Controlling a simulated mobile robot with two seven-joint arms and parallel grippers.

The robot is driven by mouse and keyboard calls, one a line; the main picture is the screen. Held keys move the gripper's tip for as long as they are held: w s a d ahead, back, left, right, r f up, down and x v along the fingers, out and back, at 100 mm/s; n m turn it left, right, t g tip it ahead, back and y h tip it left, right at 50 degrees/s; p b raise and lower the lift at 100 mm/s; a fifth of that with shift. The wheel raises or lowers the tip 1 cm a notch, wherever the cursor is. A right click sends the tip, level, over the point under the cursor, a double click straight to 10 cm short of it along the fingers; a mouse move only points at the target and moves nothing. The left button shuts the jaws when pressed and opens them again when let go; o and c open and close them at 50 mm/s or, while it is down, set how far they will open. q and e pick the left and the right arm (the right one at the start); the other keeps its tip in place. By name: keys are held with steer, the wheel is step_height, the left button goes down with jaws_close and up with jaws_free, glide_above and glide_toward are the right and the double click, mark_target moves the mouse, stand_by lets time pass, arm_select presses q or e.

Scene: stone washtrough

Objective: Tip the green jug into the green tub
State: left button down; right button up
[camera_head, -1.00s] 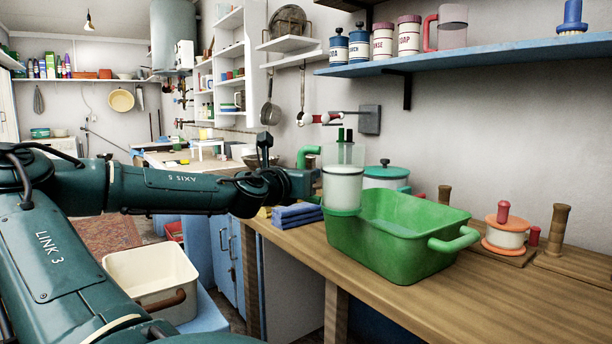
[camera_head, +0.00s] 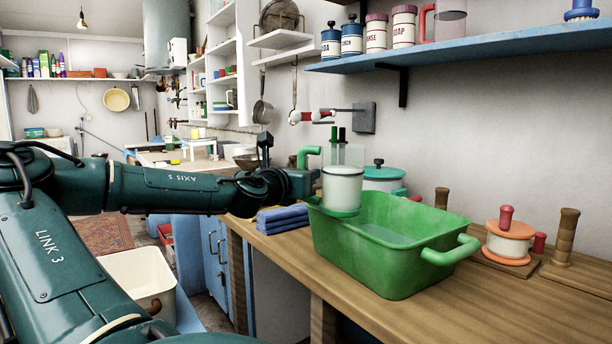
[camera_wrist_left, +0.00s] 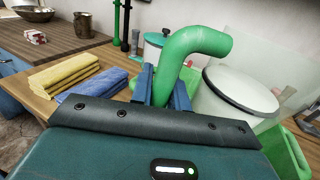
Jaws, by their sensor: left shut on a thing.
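The green jug (camera_head: 343,187) has clear upper walls, a green base and handle, and whitish contents. It is upright, over the left back end of the green tub. My left gripper (camera_head: 308,183) is shut on its green handle. In the left wrist view the blue fingers (camera_wrist_left: 165,92) close around the handle (camera_wrist_left: 205,42), and the jug's pale body (camera_wrist_left: 235,95) is to their right. The green tub (camera_head: 385,262) stands on the wooden counter with greyish liquid inside. Part of it shows in the wrist view (camera_wrist_left: 288,152). My right gripper is not in view.
Folded blue cloths (camera_head: 283,217) lie left of the tub, with yellow cloths (camera_wrist_left: 68,73) beside them. A green-lidded pot (camera_head: 382,178) stands behind. A red-knobbed white container (camera_head: 508,242) and wooden post (camera_head: 563,235) stand right. A blue shelf (camera_head: 480,43) hangs above. The front right counter is clear.

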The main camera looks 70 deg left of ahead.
arm_select(q)
steer(key=shift+s+a+r+m+g+p, duration=0.1)
steer(key=shift+r+m+g+p, duration=0.05)
steer(key=shift+r+m+p, duration=0.4)
steer(key=shift+s+a+r+m+g+p, duration=0.15)
steer(key=shift+r+m+p, duration=0.15)
steer(key=shift+r, duration=0.3)
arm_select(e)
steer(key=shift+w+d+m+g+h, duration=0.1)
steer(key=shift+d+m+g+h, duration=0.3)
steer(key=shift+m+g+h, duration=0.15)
arm_select(q)
steer(key=shift+d, duration=0.1)
steer(key=shift+r, duration=0.1)
steer(key=shift+r+m+p, duration=0.85)
steer(key=shift+m, duration=0.2)
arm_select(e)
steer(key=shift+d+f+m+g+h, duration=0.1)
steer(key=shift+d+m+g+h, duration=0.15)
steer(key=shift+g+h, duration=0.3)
